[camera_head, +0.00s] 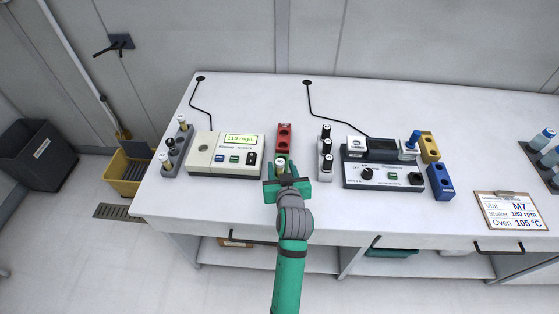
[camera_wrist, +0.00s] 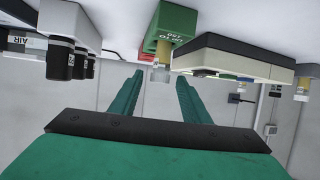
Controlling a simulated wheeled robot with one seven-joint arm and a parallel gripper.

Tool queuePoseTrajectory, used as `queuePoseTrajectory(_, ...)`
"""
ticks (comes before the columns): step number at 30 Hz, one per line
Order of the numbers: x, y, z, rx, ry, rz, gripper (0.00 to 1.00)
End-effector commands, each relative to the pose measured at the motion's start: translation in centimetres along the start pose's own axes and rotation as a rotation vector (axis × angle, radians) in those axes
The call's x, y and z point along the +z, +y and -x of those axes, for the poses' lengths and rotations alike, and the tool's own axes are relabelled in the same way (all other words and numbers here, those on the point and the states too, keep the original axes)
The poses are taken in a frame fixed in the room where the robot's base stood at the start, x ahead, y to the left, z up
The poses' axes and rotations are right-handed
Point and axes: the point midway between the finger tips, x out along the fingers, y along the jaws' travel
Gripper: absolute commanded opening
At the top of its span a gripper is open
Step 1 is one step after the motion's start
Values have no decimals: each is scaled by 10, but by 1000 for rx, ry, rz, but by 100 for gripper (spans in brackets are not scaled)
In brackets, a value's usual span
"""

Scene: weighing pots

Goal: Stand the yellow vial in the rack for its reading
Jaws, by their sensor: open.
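A small vial with a pale cap (camera_head: 281,164) stands in front of my gripper (camera_head: 285,182) in the head view. In the wrist view, the vial (camera_wrist: 161,72) looks clear with yellowish contents and sits in a green block (camera_wrist: 172,28) with white lettering. My gripper (camera_wrist: 160,76) is open; its green fingers reach toward the vial, one on either side in the picture, and I cannot tell whether they touch it. A grey rack (camera_head: 184,138) with several vials stands at the left. Another grey rack (camera_head: 326,173) with black-capped vials stands right of my gripper.
A meter (camera_head: 227,170) reading 110 mg/L stands left of a red block (camera_head: 284,130). A control box (camera_head: 383,184) stands right, with a yellow block (camera_head: 430,146) and a blue block (camera_head: 440,182) beside it. A clipboard (camera_head: 510,211) lies far right. The front bench strip is mostly clear.

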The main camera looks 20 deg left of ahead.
Motion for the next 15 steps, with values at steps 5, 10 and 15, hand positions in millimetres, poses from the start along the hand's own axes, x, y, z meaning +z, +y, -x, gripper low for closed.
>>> queuePoseTrajectory(5, 0, 0, 31, 1, 1, -1, 43)
queuePoseTrajectory(10, 0, 0, 46, 0, 0, -1, 43)
queuePoseTrajectory(15, 1, 0, 50, 1, 0, -1, 43)
